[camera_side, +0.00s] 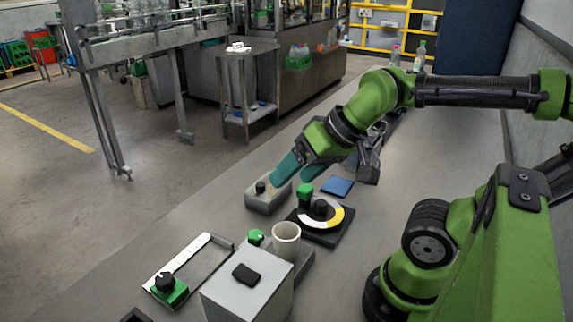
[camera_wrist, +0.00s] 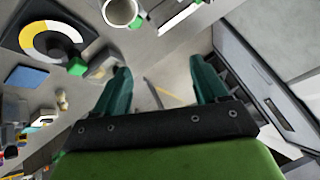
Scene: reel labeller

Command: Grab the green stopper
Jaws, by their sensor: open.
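A green piece (camera_side: 305,192), which looks like the stopper, stands at the back-left edge of a black base with a yellow, white and black dial (camera_side: 339,217). A green block beside the dial also shows in the wrist view (camera_wrist: 77,67). A second green-topped piece (camera_side: 256,237) stands beside the white cup; I cannot tell for sure which is the stopper. My gripper (camera_side: 293,178) has teal fingers, apart and empty, above and just behind the first green piece. In the wrist view the gripper (camera_wrist: 159,66) has nothing between its fingers.
A white cup (camera_side: 286,240) stands in front of the dial. A grey box with a black knob (camera_side: 268,199) is left of it, and a blue pad (camera_side: 337,186) lies behind. A white box (camera_side: 245,292) and a frame with a green-based knob (camera_side: 170,289) are nearer the camera.

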